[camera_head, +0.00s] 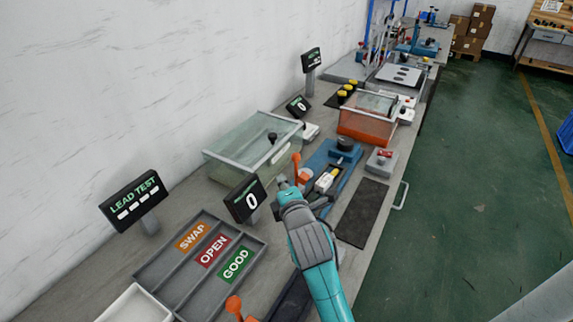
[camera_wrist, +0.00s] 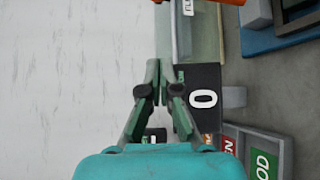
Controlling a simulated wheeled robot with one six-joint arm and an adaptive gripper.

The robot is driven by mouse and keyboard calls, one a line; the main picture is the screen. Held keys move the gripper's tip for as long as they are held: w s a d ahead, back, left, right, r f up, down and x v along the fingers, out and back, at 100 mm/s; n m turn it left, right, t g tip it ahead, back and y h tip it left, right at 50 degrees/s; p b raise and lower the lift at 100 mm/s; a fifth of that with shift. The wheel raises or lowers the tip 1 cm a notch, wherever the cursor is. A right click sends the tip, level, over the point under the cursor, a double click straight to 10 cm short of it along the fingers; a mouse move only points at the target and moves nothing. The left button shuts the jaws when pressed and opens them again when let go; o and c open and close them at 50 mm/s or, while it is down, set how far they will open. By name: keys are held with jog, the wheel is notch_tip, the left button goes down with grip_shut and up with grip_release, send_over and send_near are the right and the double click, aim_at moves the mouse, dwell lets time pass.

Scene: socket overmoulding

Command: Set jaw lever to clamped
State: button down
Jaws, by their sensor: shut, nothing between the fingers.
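An orange-handled lever (camera_head: 296,164) stands upright at the left end of a blue fixture (camera_head: 318,160); I take it to be the jaw lever. A second orange part (camera_head: 305,175) sits close beside its foot. My gripper (camera_head: 283,181) is shut and empty, just in front of and slightly left of the lever in the head view, with no contact that I can make out. In the wrist view my gripper (camera_wrist: 157,72) shows both fingertips together, and an orange piece (camera_wrist: 228,2) is cut off at the top edge. The clamp state is unclear.
A black display reading 0 (camera_head: 245,199) stands close left of my gripper. A clear-lidded box (camera_head: 235,152) is behind it. A grey tray (camera_head: 160,273) with SWAP, OPEN and GOOD labels lies front left. A dark mat (camera_head: 361,213) lies bare to the right.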

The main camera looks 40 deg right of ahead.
aim_at(297, 173)
jog(key=w+d+f, duration=0.1)
jog(key=w+d, duration=0.5)
jog(key=d, duration=0.1)
dwell(0.6)
jog(key=shift+w, duration=0.1)
